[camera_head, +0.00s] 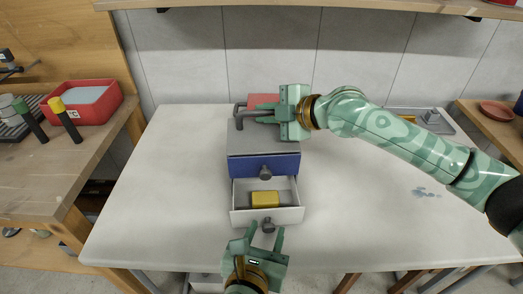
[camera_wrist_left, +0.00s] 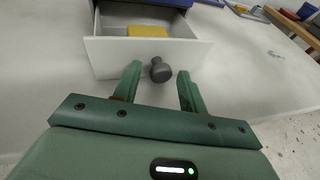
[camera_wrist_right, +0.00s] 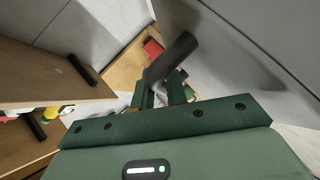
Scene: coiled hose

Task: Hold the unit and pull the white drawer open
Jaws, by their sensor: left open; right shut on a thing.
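The drawer unit (camera_head: 250,138) stands on the white table, with a grey top and a blue upper drawer (camera_head: 280,163) that is shut. Below it the white drawer (camera_head: 287,215) is pulled out, and a yellow block (camera_head: 265,199) lies inside. The white drawer's dark round knob (camera_wrist_left: 160,70) sits between the fingertips of my left gripper (camera_wrist_left: 156,84), which is open in front of the drawer front. My right gripper (camera_head: 262,113) is shut on the dark handle (camera_wrist_right: 172,60) on top of the unit. The unit's far side is hidden.
A red box (camera_head: 262,100) is partly hidden behind the unit. A grey tray (camera_head: 440,124) is at the back right of the table. On a wooden bench at left are a red bin (camera_head: 108,105) and black-handled tools.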

